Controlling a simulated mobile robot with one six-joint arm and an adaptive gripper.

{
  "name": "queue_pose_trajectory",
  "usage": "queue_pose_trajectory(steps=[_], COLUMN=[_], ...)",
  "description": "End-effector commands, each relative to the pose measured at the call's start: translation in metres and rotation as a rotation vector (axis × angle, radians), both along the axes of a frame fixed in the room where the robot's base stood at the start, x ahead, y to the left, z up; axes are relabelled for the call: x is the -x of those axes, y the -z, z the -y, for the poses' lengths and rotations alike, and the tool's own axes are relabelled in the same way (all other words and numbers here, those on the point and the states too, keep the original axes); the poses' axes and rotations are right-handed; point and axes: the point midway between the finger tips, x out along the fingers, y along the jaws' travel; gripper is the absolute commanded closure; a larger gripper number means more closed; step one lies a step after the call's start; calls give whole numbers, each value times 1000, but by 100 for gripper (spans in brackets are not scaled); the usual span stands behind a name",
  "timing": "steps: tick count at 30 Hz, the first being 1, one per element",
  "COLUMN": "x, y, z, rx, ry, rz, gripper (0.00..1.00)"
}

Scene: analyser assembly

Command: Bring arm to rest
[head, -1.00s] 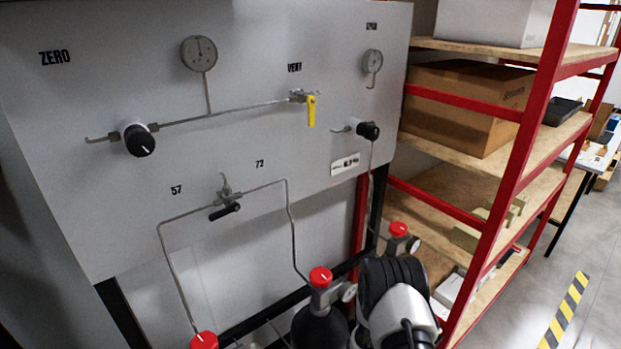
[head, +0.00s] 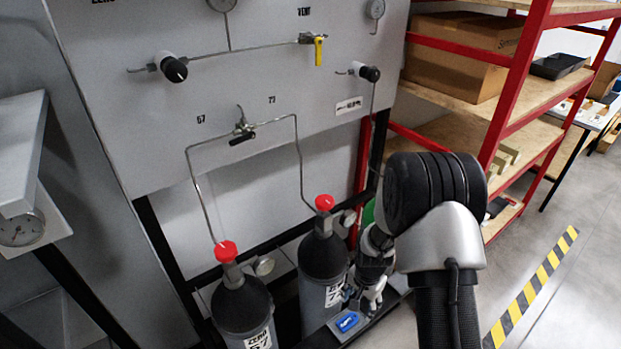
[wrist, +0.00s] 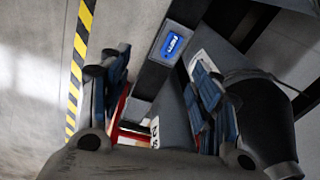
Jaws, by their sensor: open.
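My arm shows at the lower right of the head view, bent, with its dark joint cover in front of the shelf. My gripper (head: 364,298) points down beside the cylinder numbered 7-something (head: 322,262), low at the rack's front. In the wrist view my gripper (wrist: 160,88) has its two blue-padded fingers spread apart, with nothing held between them. A blue label (head: 347,322) on the rack's front bar lies just below the gripper; it also shows in the wrist view (wrist: 172,44). I cannot tell whether the gripper touches the cylinder.
The grey panel (head: 250,95) with valves and tubing rises behind. A red-framed shelf (head: 515,95) stands right. Open floor (head: 540,230) with a yellow-black stripe (head: 533,285) lies at the right.

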Motion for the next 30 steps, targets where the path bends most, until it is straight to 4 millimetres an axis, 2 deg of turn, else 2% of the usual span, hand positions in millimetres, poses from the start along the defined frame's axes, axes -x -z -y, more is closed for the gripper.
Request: queue_pose_trajectory(steps=[1,6,11,15,21,24,30], x=[-4,9,39,77,143,178,235], y=[-34,-130,-209,-266,-325,-344,-359], z=[0,1,1,1,2,2,2], rx=[3,18,39,61,100,123,163], ry=[-29,-147,-259,-354,-489,-556,-664], rz=[25,76,122,163,220,248,289], gripper=[42,42,42,42,42,42,42])
